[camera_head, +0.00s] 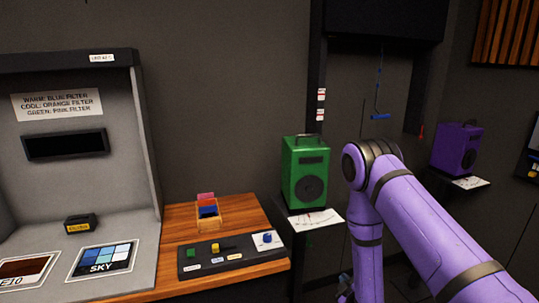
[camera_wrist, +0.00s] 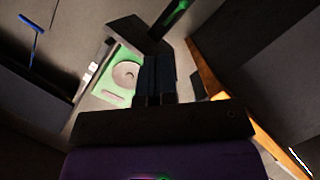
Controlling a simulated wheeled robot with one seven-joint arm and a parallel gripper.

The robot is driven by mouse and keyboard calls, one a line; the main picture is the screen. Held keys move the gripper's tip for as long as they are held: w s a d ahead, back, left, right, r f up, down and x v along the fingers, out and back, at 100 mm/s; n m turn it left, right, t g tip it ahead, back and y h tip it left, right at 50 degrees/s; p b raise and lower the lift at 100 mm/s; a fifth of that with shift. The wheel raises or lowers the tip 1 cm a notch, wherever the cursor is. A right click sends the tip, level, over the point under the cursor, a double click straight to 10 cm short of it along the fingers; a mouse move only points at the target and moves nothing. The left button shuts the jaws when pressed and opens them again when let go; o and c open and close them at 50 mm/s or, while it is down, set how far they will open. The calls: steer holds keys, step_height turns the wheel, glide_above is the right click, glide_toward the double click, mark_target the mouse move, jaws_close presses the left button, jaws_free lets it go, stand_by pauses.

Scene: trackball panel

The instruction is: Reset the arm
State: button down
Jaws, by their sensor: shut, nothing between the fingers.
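My purple arm (camera_head: 420,215) rises from the lower right of the head view to a dark-banded elbow, then drops straight down to the right of the green speaker. The lower end of the arm runs to the bottom edge there, and its gripper cannot be made out clearly. In the wrist view my gripper (camera_wrist: 155,78) shows its dark fingers together, with nothing held between them. The green speaker (camera_head: 305,173) stands on a small shelf. It also shows in the wrist view (camera_wrist: 122,75), tilted and beyond the fingers, partly hidden by dark parts.
A control panel (camera_head: 228,256) with coloured knobs and a blue ball lies on the wooden counter (camera_head: 174,215). Coloured filters (camera_head: 207,207) stand in a wooden holder behind it. A grey booth (camera_head: 137,150) stands left. A purple speaker (camera_head: 457,147) sits on a right-hand shelf.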

steer(key=w+d+r+m+g, duration=0.1)
steer(key=w+r+m+g, duration=0.1)
steer(key=r, duration=0.9)
steer(key=w+r+m+g, duration=0.2)
steer(key=r+m, duration=0.1)
steer(key=r, duration=0.8)
steer(key=s+d+r+m+g, duration=0.1)
steer(key=s+r, duration=0.3)
steer(key=r, duration=0.3)
steer(key=s+d+r+m+g, duration=0.1)
steer(key=s+r, duration=0.4)
steer(key=r, duration=0.2)
steer(key=s+d+r+m+g, duration=0.1)
steer(key=s+r, duration=0.3)
steer(key=s, duration=0.5)
steer(key=s+d+r+m+g, duration=0.1)
steer(key=s+r+g, duration=0.1)
steer(key=s, duration=0.7)
steer(key=s+r+m+g, duration=0.1)
steer(key=s+r+m, duration=0.1)
steer(key=s+r, duration=0.3)
steer(key=s, duration=0.4)
steer(key=shift+s+d+r+h, duration=0.3)
steer(key=shift+d+r+h, duration=0.05)
steer(key=shift+d+h, duration=0.05)
